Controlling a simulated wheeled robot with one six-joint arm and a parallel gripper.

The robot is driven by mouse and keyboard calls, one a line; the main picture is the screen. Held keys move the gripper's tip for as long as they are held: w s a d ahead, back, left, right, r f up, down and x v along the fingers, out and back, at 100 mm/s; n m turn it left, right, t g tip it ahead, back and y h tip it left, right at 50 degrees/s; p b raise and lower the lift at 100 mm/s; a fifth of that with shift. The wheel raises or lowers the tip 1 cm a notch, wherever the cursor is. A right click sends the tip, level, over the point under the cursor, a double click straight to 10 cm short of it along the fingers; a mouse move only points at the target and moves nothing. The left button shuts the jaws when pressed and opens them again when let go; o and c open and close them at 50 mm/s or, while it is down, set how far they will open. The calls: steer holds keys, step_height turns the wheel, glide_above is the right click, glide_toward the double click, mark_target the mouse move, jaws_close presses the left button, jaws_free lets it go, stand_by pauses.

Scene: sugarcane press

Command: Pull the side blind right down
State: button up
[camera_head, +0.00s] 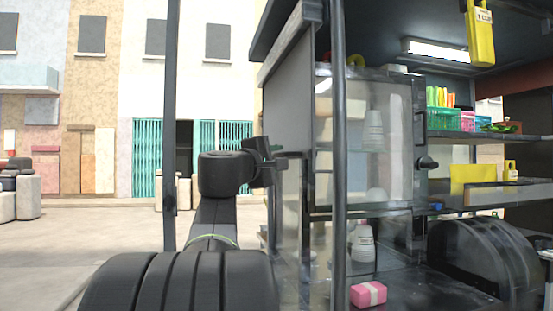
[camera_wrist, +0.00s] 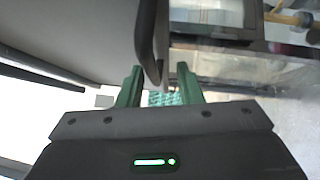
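The side blind (camera_head: 287,105) is a grey sheet hanging from the stall roof edge, left of the front post; it is partly lowered, with a dark bar at its lower end. In the wrist view a wide grey surface, which looks like the blind (camera_wrist: 75,35), fills the upper left. A dark curved bar or handle (camera_wrist: 150,42) comes down between the fingertips. My gripper (camera_wrist: 158,74) has two green fingers apart, one on each side of that bar's end; I cannot tell whether they touch it. In the head view my gripper (camera_head: 266,163) is at the blind's lower edge.
A dark post (camera_head: 339,150) stands in front of a clear-walled cabinet (camera_head: 365,140) holding white bottles. A pink box (camera_head: 368,294) lies on the counter below. Shelves with coloured baskets (camera_head: 440,120) are at right. Open pavement (camera_head: 100,235) lies to the left.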

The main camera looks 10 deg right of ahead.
steer(key=v, duration=1.3)
steer(key=shift+s+a+b, duration=0.25)
steer(key=shift+s+b, duration=0.05)
steer(key=x, duration=0.9)
steer(key=p+x, duration=0.1)
steer(key=x, duration=0.3)
steer(key=shift+w+d+r, duration=0.2)
steer(key=shift+w+r, duration=0.05)
steer(key=shift+r, duration=0.1)
